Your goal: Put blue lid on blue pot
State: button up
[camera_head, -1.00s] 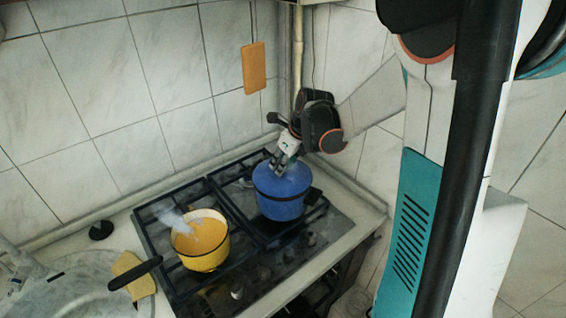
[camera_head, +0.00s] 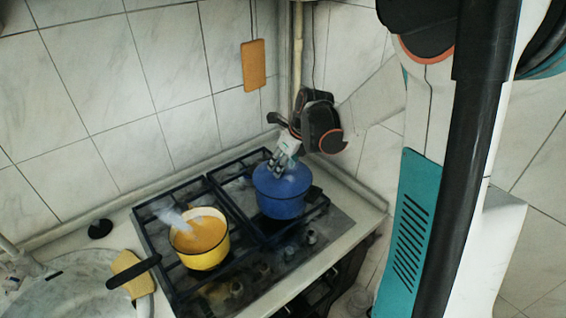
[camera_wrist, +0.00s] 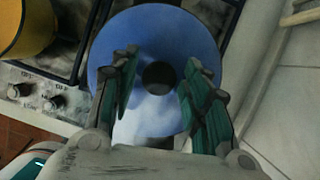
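The blue pot (camera_head: 279,203) stands on the right rear part of the stove. The blue lid (camera_wrist: 157,28) is a round disc with a dark round knob (camera_wrist: 158,75) at its centre. In the head view the lid (camera_head: 290,178) appears to lie on top of the pot; whether it is fully seated is hard to tell. My gripper (camera_wrist: 160,80) is over the lid, its green-padded fingers open on either side of the knob with visible gaps. In the head view my gripper (camera_head: 279,163) reaches down from the upper right.
A yellow pot (camera_head: 203,258) with orange contents and steam stands at the front left of the stove (camera_head: 250,270). Its dark handle points left. A sponge-like yellow item (camera_head: 128,268) lies beside the sink (camera_head: 70,280). Tiled walls close in behind; an orange board (camera_head: 254,65) hangs there.

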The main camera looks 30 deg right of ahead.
dwell(0.3)
jog(key=v, duration=1.2)
jog(key=shift+r, duration=0.1)
